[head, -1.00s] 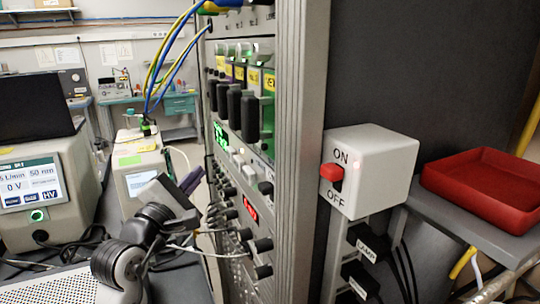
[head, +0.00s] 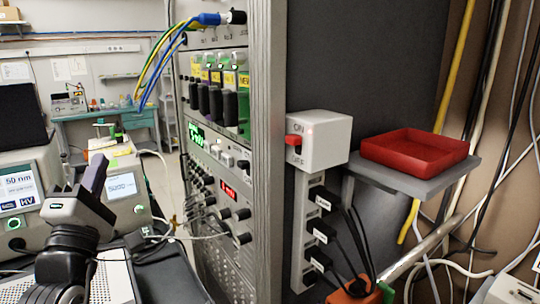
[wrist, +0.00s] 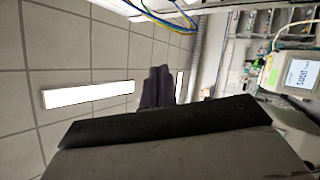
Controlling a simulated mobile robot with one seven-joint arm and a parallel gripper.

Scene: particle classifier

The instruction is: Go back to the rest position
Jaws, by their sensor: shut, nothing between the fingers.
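My gripper (head: 98,168) points upward at the lower left of the head view, at the end of my dark arm. Its dark purple-grey fingers are together with nothing between them. In the wrist view the fingers (wrist: 159,76) show as a dark block above the dark edge of my wrist, with the ceiling and a lit lamp behind. My gripper is apart from the rack and from the white switch box.
The instrument rack (head: 265,190) stands right of my arm, with cables looping from it. A white box with a red switch (head: 293,140) and a red tray (head: 415,152) on a grey shelf are farther right. Instruments with screens (head: 20,190) stand close behind my arm on the left.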

